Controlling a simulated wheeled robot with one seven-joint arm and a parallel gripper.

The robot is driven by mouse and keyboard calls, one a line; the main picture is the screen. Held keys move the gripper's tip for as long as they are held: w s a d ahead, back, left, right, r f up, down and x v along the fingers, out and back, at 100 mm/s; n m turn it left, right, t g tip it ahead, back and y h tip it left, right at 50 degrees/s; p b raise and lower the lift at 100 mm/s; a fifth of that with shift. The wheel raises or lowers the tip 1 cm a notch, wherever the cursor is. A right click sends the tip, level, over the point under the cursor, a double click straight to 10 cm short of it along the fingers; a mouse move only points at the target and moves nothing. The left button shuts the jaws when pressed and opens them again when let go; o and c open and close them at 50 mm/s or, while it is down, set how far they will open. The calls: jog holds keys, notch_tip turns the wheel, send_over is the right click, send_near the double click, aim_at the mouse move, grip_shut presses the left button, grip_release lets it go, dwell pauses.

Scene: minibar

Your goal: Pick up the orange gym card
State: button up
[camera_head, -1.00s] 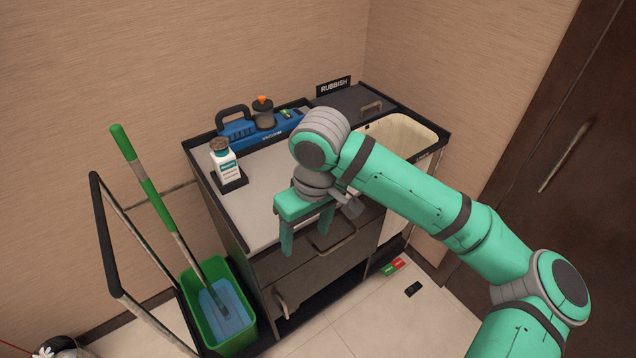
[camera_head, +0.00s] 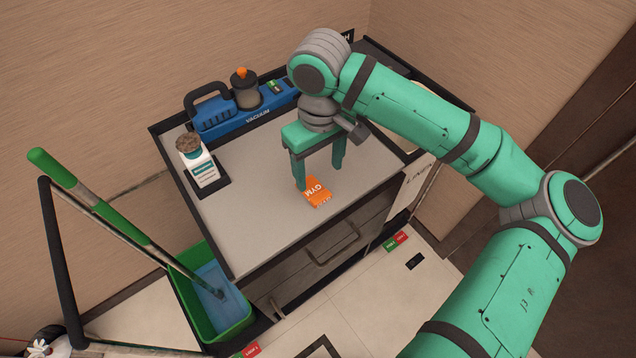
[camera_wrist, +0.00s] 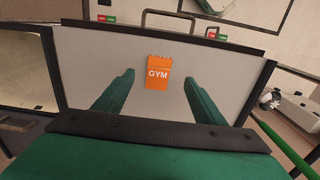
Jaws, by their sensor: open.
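The orange gym card (camera_head: 317,193) lies on the grey cart top (camera_head: 257,222), near its front edge. It reads "GYM". My gripper (camera_head: 320,178) is open and empty above the cart top, just behind the card. In the wrist view the orange card (camera_wrist: 158,73) lies beyond my two fingertips (camera_wrist: 161,75), centred between their lines and wholly visible. The card does not touch the fingers as far as I can see; the exact height of the fingertips above the surface is hard to tell.
A blue vacuum (camera_head: 240,110) stands at the back of the cart. A white bottle (camera_head: 203,168) sits in a black holder at the left. A green bucket (camera_head: 212,300) with a mop stands left of the cart. The cart top has a raised dark rim (camera_head: 190,225).

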send_over(319, 195)
notch_tip(319, 195, down, 4)
jog(key=shift+w+f, duration=0.15)
jog(key=shift+f, duration=0.05)
jog(key=f, duration=0.4)
jog(key=shift+s+d+f, duration=0.15)
jog(key=shift+s+f, duration=0.1)
jog(key=shift+f, duration=0.15)
jog(key=c, duration=1.1)
jog(key=shift+w+r, duration=0.1)
jog(key=shift+r, duration=0.05)
